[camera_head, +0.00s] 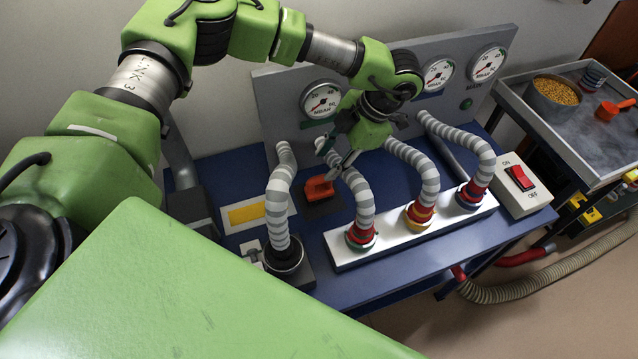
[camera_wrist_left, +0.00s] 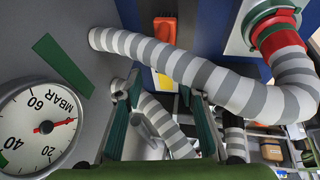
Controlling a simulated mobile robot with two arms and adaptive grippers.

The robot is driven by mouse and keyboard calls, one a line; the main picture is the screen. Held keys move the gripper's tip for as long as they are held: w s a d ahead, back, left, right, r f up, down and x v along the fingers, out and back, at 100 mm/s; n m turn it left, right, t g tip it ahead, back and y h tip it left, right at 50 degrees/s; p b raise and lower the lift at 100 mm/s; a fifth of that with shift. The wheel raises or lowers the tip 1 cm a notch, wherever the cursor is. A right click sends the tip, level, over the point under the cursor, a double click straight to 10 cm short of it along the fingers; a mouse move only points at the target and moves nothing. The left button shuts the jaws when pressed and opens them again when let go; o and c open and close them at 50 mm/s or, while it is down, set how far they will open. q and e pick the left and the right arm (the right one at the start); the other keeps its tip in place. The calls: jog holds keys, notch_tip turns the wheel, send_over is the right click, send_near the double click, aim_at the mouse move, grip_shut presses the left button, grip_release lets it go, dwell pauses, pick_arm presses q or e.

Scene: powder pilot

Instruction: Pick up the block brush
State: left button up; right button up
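The block brush appears to be the small orange-red block (camera_head: 318,188) on a dark pad on the blue bench, between two striped hoses. An orange block, seemingly the same one, shows in the wrist view (camera_wrist_left: 165,28) at the top, partly hidden behind a grey striped hose. My left gripper (camera_head: 335,165) is above and close to the block in the head view, fingers pointing down. Its fingers are apart with nothing held between them in the wrist view (camera_wrist_left: 160,92); the block is beyond the fingertips. Whether a finger touches a hose I cannot tell. My right gripper is not in view.
Striped hoses (camera_head: 360,200) arch close around the block. A grey gauge panel (camera_head: 290,95) stands behind. A white manifold strip (camera_head: 400,240) lies in front; a switch box (camera_head: 521,180) and a cart (camera_head: 560,135) with a pot of yellow grains stand right.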

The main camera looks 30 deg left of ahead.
aim_at(319, 177)
pick_arm(q)
jog(key=shift+w+a+f+p, duration=0.15)
jog(key=shift+a+f, duration=0.05)
jog(key=shift+f, duration=0.4)
jog(key=shift+w+a+f+p, duration=0.1)
jog(key=shift+a+f+p, duration=0.1)
jog(key=shift+f, duration=0.4)
jog(key=shift+s+a+f+p, duration=0.15)
jog(key=shift+s+f+p, duration=0.25)
jog(key=shift+f+p, duration=0.35)
jog(key=p+x, duration=0.1)
jog(key=x, duration=0.2)
jog(key=shift+f, duration=0.2)
grip_shut()
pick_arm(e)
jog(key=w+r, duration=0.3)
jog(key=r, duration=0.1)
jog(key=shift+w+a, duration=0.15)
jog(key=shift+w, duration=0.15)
